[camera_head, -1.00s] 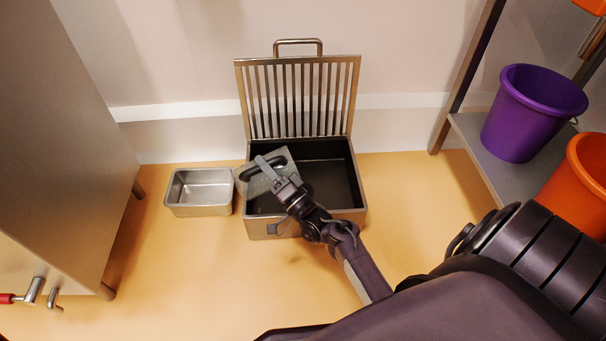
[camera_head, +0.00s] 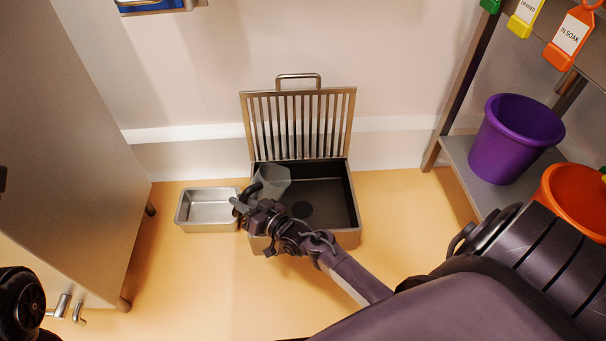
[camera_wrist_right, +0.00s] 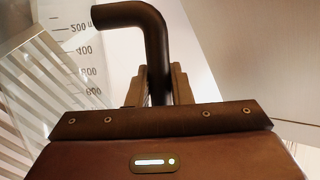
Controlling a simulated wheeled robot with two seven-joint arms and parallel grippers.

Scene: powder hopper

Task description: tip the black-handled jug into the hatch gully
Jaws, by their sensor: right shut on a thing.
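The jug (camera_head: 272,178) is clear and greyish, with a black handle (camera_head: 247,193). It is over the left end of the hatch gully (camera_head: 348,238), a steel box with a dark inside. The jug looks tilted; I cannot tell whether anything is in it or running out. My right gripper (camera_head: 243,206) is shut on the black handle, at the gully's left front corner. My left gripper is out of view.
The gully's slatted lid (camera_head: 300,125) stands raised against the wall. A small steel tray (camera_head: 208,209) sits just left of the gully. A steel cabinet (camera_head: 75,150) is at left. A shelf with purple (camera_head: 512,140) and orange buckets (camera_head: 575,200) is at right.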

